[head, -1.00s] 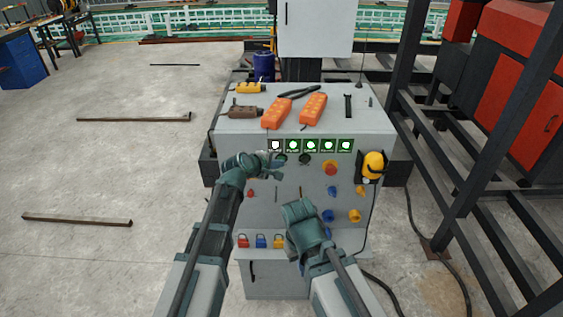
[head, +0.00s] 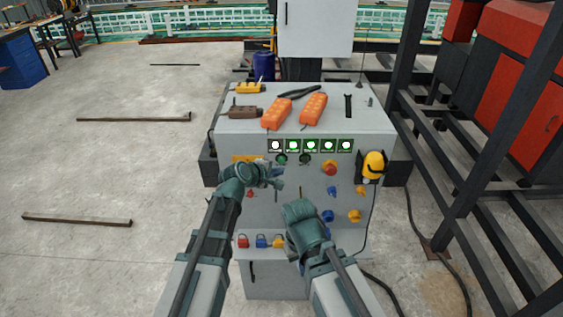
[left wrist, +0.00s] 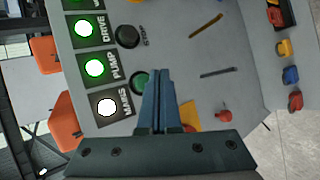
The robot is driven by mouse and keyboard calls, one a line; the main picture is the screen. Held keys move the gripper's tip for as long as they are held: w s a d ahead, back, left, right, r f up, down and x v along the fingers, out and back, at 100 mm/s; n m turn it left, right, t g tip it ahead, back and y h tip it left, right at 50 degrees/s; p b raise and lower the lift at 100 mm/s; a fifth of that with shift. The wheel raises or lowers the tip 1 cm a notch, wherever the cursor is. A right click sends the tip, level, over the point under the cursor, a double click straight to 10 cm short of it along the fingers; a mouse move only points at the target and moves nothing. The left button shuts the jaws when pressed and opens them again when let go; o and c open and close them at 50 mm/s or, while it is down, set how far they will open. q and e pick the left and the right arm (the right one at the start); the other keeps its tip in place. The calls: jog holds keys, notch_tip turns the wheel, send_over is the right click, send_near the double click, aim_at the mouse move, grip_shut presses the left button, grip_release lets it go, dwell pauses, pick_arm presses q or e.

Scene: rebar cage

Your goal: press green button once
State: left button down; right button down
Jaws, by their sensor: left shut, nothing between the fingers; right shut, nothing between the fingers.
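The green button (head: 282,159) is on the front panel of the grey console, below the row of lamps. It also shows in the left wrist view (left wrist: 139,83), just left of my fingertips, its right edge partly covered by them. My left gripper (head: 277,178) is shut and empty, a little below the button in the head view; I cannot tell how far its tips are from the panel. Its shut fingers show in the left wrist view (left wrist: 160,78). My right gripper (head: 294,209) is shut and empty, low in front of the panel.
A black STOP button (head: 304,159) sits right of the green one. Above are a white MAINS lamp (head: 275,145) and several green lamps (head: 310,145). A red mushroom button (head: 330,168) is farther right. Orange pendants (head: 313,108) lie on the console top.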

pick_arm(q)
jog(key=s, duration=0.3)
jog(key=shift+s, duration=0.2)
dwell(0.6)
jog(key=s+a+f+m+g+y+b, duration=0.1)
jog(key=s+f+m+g+y, duration=0.3)
jog(key=s+m, duration=0.4)
jog(key=s+a+f+m+g+y+b, duration=0.2)
jog(key=s+f+m+g, duration=0.4)
jog(key=s, duration=1)
notch_tip(320, 180, down, 3)
jog(key=shift+s+a+f+m+y, duration=0.2)
jog(key=shift+s+a+m+y, duration=0.15)
jog(key=shift+a+m+y, duration=0.7)
jog(key=shift+h, duration=0.25)
